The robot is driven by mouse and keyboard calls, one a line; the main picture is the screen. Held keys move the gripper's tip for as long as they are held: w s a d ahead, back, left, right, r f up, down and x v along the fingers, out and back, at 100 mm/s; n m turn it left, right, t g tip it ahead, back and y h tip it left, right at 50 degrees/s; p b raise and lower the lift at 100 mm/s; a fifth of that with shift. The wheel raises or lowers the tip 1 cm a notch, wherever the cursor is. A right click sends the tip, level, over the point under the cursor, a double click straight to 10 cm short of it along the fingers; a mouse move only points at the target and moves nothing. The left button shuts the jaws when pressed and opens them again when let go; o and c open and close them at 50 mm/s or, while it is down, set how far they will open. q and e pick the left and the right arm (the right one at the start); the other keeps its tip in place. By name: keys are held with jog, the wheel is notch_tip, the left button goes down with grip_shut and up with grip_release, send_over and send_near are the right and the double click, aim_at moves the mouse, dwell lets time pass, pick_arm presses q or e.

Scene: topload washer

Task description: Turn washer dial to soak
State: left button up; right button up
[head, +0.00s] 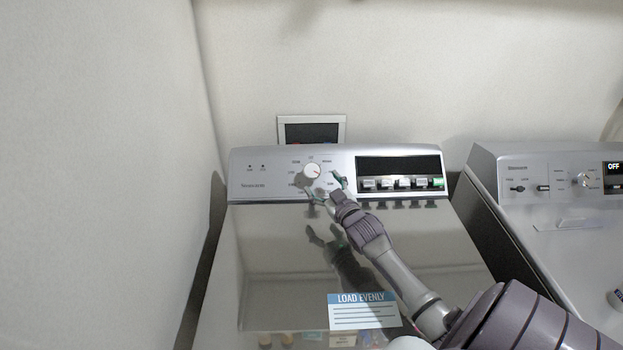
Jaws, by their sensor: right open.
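The washer dial (311,170) is a round white knob on the silver control panel (270,180) of the top-load washer. Small labels ring it, too small to read with certainty. A small red mark shows on the right side of the knob. My right gripper (325,188) is open just below and to the right of the dial, with its fingers spread toward the panel. I cannot tell whether a finger touches the knob. Part of the label ring at the lower right is hidden by the gripper. My left gripper is not in view.
The washer's glossy lid (270,260) lies closed below the panel, with a "LOAD EVENLY" label (362,312). A dark display (398,165) with a row of buttons is right of the dial. A second machine (560,230) stands at the right. A wall is close on the left.

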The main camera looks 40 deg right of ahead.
aim_at(315, 175)
jog(key=b+x, duration=0.1)
jog(key=x, duration=0.1)
jog(key=b+x, duration=0.1)
jog(key=x, duration=0.1)
jog(key=b+x, duration=0.2)
jog(key=shift+w+d+f, duration=0.1)
jog(key=shift+w+f, duration=0.05)
jog(key=shift+f, duration=0.15)
jog(key=shift+w+d+r+b, duration=0.2)
jog(key=shift+w+b, duration=0.1)
jog(key=shift+w, duration=0.4)
jog(key=c, duration=1.2)
jog(key=shift+r+n, duration=0.1)
jog(key=shift+n, duration=0.2)
jog(key=shift+s+y+p, duration=0.1)
jog(key=shift+y+p, duration=0.2)
